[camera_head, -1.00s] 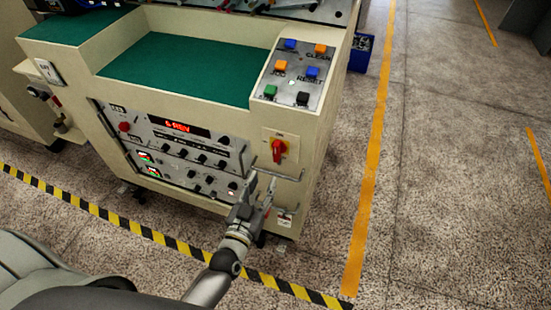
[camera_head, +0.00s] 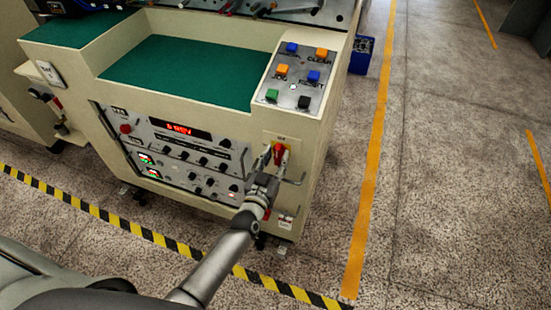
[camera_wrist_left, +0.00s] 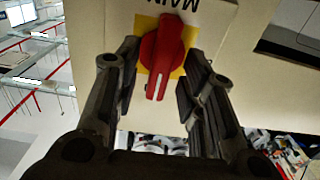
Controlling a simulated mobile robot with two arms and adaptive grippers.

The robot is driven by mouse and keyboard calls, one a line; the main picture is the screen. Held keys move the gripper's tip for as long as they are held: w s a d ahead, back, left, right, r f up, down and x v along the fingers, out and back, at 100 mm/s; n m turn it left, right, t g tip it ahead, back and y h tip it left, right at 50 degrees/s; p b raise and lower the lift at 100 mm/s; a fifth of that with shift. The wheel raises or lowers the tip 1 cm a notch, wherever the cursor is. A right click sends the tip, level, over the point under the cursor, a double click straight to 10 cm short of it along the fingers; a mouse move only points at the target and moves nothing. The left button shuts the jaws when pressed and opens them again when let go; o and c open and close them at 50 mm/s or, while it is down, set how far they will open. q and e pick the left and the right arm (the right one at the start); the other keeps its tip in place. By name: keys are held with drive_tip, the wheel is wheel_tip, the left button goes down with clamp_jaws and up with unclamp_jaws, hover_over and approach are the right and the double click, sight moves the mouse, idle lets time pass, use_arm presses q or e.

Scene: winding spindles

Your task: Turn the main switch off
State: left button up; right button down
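The main switch (camera_head: 280,152) is a red rotary knob on a yellow plate, on the front of the cream machine (camera_head: 310,165). In the left wrist view the red knob (camera_wrist_left: 161,57) stands between my two fingers, its handle along the picture's vertical, with part of a "MAIN" label above it. My left gripper (camera_head: 272,156) is open around the knob; in the wrist view (camera_wrist_left: 158,75) a gap shows on each side, so the fingers appear not to press on it. Part of the knob is hidden by the fingers in the head view. My right gripper is not in view.
A control panel (camera_head: 180,152) with a lit red display and several black knobs lies left of the switch. Coloured push buttons (camera_head: 296,75) sit on the sloped top. Metal handles flank the switch.

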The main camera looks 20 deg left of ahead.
use_arm(q)
drive_tip(key=shift+c, duration=0.4)
drive_tip(key=c, duration=0.7)
clamp_jaws()
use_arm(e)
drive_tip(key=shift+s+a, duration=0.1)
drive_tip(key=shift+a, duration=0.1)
